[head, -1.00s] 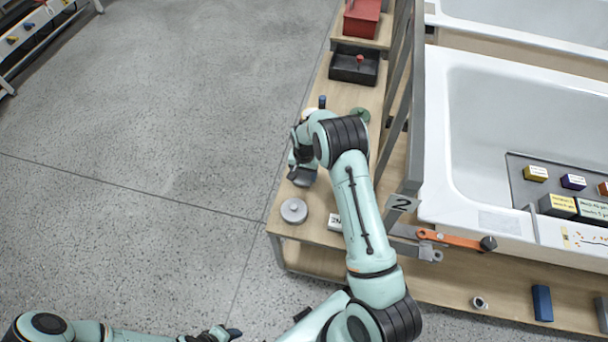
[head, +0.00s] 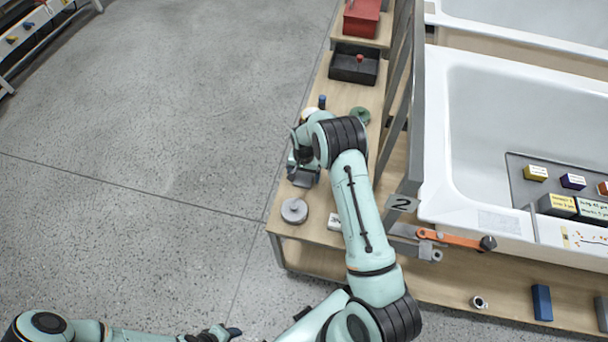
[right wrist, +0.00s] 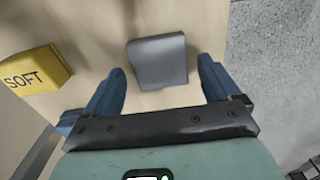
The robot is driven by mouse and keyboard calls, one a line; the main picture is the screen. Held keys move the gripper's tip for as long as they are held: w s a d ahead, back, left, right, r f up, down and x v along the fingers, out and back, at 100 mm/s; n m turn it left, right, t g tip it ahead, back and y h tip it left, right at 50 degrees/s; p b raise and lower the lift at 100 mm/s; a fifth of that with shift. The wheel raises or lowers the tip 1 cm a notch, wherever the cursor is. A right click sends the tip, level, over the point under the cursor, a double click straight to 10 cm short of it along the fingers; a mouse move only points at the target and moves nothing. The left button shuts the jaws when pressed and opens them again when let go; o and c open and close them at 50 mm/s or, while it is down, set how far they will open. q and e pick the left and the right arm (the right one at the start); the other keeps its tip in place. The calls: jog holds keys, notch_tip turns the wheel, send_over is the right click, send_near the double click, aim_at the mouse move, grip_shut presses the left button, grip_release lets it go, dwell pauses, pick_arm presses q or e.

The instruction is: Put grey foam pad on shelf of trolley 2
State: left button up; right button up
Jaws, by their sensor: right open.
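In the right wrist view the grey foam pad (right wrist: 158,62) lies flat on a wooden surface, between and just beyond my two blue fingertips, with a gap on each side. My right gripper (right wrist: 156,85) is open and empty above it. In the head view my right gripper (head: 303,172) is over the left edge of the narrow wooden top, largely hidden by its own arm. Trolley 2 carries a "2" plate (head: 401,203) on its grey frame; its wooden shelf (head: 450,285) shows below the white tub. My left gripper (head: 215,334) is low over the floor, its jaws unclear.
A yellow block marked SOFT (right wrist: 35,70) lies left of the pad. A round grey disc (head: 294,211), a black tray (head: 354,64) and a red box (head: 361,18) stand on the wooden top. A blue block (head: 542,303) is on the shelf. An orange lever (head: 450,238) juts beside the frame.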

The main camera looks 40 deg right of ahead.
aim_at(304, 178)
notch_tip(304, 178, up, 12)
jog(key=shift+f, duration=0.25)
dwell(0.6)
